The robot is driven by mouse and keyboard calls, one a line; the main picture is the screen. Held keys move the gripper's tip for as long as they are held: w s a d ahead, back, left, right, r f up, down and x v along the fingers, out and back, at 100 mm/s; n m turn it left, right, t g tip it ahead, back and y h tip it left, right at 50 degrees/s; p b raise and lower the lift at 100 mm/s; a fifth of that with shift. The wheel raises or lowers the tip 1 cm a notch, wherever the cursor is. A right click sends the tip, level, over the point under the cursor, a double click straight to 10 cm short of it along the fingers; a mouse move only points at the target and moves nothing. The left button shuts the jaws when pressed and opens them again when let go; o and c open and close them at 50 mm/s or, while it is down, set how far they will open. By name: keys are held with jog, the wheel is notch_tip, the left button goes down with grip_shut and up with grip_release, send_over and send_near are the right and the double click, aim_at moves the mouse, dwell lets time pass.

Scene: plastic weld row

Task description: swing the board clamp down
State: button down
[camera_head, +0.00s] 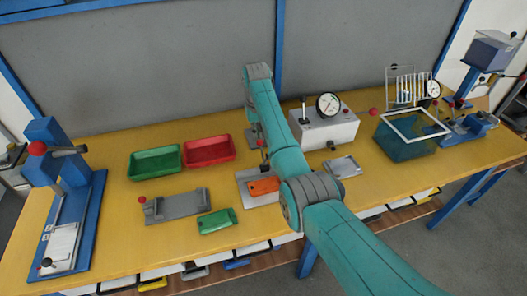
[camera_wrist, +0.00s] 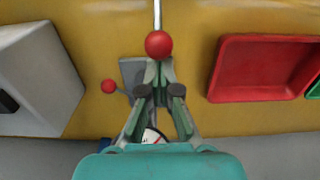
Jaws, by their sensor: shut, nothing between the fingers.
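In the wrist view, a red ball knob (camera_wrist: 159,44) sits at the end of a thin light rod (camera_wrist: 157,14) that runs up to the picture's top edge. A second, smaller red knob (camera_wrist: 108,87) sticks out beside a grey base plate (camera_wrist: 131,72). I cannot tell for sure which of these parts is the board clamp. My gripper (camera_wrist: 159,84) is shut and empty, its tips over the plate and just below the larger knob; I cannot tell whether they touch it. In the head view my arm hides most of this spot. An orange board (camera_head: 264,185) lies on a grey fixture (camera_head: 246,194).
A white gauge box (camera_head: 335,127) stands right of my arm. A red tray (camera_head: 209,152) and a green tray (camera_head: 155,162) are to the left. A grey fixture (camera_head: 176,205) and a green board (camera_head: 217,221) lie nearer the front. Blue presses stand at both ends.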

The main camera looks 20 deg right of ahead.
aim_at(260, 141)
jog(key=shift+s+r, duration=0.25)
jog(key=shift+s, duration=0.05)
jog(key=shift+s, duration=0.1)
jog(key=shift+s+f, duration=0.1)
jog(key=shift+s, duration=0.5)
jog(key=shift+s+r, duration=0.1)
jog(key=shift+r, duration=0.1)
jog(key=shift+s+r, duration=0.45)
jog(key=shift+s, duration=0.15)
dwell(0.4)
